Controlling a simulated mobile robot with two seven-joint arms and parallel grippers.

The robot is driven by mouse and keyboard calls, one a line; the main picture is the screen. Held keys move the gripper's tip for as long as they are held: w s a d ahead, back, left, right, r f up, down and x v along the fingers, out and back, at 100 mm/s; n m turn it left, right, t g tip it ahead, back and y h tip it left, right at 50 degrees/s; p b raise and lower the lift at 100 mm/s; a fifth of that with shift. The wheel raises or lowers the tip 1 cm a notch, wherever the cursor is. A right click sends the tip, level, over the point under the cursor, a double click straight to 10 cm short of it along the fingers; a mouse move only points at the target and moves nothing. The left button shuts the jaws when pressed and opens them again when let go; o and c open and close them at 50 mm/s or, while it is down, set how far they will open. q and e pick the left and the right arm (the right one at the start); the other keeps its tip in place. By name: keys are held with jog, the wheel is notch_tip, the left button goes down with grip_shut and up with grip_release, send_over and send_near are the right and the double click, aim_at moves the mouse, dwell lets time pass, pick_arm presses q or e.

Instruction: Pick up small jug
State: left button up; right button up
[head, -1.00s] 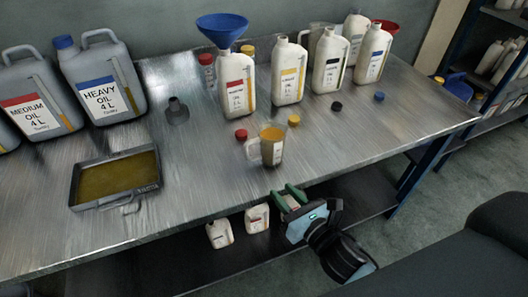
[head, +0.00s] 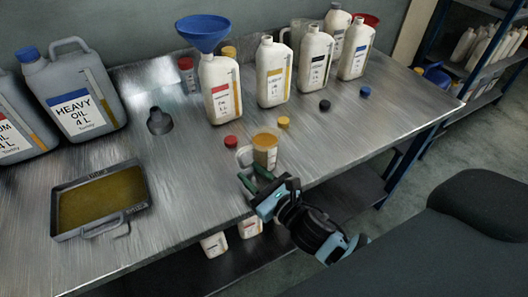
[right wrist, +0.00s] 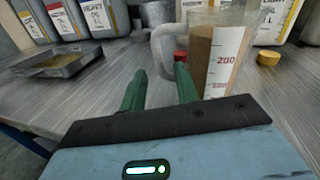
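The small jug (head: 265,150) is clear, with measuring marks and brown-orange oil in it. It stands upright near the front edge of the metal table, its handle toward the left. It also shows close up in the right wrist view (right wrist: 215,62). My right gripper (head: 251,174) is at the table's front edge, just in front of the jug's handle. Its two green fingers (right wrist: 160,78) are apart with nothing between them, pointing toward the handle (right wrist: 166,52). I cannot tell if a finger touches the jug. My left gripper is out of view.
Red (head: 231,141) and yellow (head: 283,122) caps lie near the jug. Several white oil bottles (head: 273,88) stand behind, one with a blue funnel (head: 203,32). A shallow oil tray (head: 120,166) is at left. The metal table (head: 190,185) is clear left of the jug.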

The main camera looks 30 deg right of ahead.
aim_at(242, 165)
jog(key=shift+x, duration=2.55)
grip_shut()
